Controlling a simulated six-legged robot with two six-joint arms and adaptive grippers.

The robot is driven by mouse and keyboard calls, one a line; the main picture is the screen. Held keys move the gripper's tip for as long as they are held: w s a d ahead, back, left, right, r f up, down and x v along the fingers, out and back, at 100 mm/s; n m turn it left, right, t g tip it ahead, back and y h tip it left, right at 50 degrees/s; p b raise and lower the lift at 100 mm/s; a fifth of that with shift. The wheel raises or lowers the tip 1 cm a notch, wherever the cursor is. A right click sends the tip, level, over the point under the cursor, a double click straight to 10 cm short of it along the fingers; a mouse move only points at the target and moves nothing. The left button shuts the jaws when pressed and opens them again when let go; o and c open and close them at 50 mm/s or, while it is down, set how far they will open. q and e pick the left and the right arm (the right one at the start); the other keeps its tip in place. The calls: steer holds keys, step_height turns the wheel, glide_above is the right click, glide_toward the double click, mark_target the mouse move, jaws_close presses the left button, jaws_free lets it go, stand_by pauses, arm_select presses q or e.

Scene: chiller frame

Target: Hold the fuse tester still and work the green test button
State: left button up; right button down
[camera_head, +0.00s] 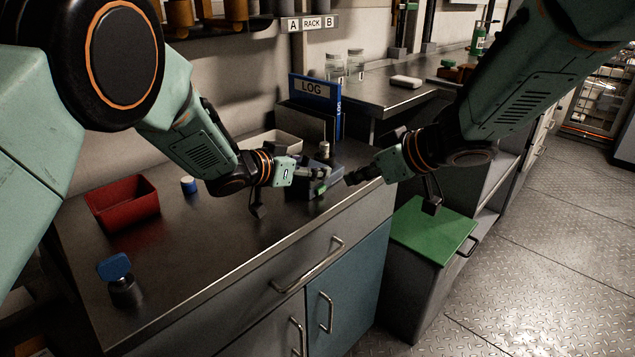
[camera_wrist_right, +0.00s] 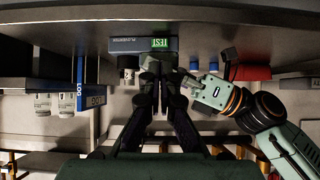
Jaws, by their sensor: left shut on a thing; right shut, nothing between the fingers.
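The fuse tester (camera_head: 334,178) is a dark blue-grey box near the right end of the steel counter. Its green test button, marked TEST (camera_wrist_right: 160,43), faces my right wrist camera; the tester's front (camera_wrist_right: 130,45) shows beside it. My left gripper (camera_head: 324,173) is shut on the tester from the left; its fingers partly cover the box, and the exact grip is hard to see. My right gripper (camera_head: 349,181) is shut and empty, just right of the tester. In the right wrist view its fingertips (camera_wrist_right: 158,75) point at the tester, below the button in the picture; contact cannot be told.
A blue LOG binder (camera_head: 316,92) stands behind the tester. A red bin (camera_head: 123,202), a blue-capped jar (camera_head: 189,185) and a blue-handled item (camera_head: 115,267) are on the counter's left. A green-topped cabinet (camera_head: 430,228) stands below my right arm.

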mark_target(320, 193)
steer(key=s+d+f+m+t+y, duration=0.1)
steer(key=s+d+f+m+y, duration=0.1)
steer(key=m, duration=0.6)
steer(key=s+d+f+m+t+y, duration=0.1)
steer(key=s+d+m, duration=0.2)
steer(key=m, duration=0.6)
steer(key=shift+d+f+y, duration=0.35)
steer(key=shift+d+y, duration=0.05)
steer(key=shift+d, duration=0.25)
steer(key=x, duration=1.3)
steer(key=shift+a+r, duration=0.2)
steer(key=shift+r, duration=0.15)
steer(key=shift+w+a, duration=0.25)
steer(key=shift+w, duration=0.05)
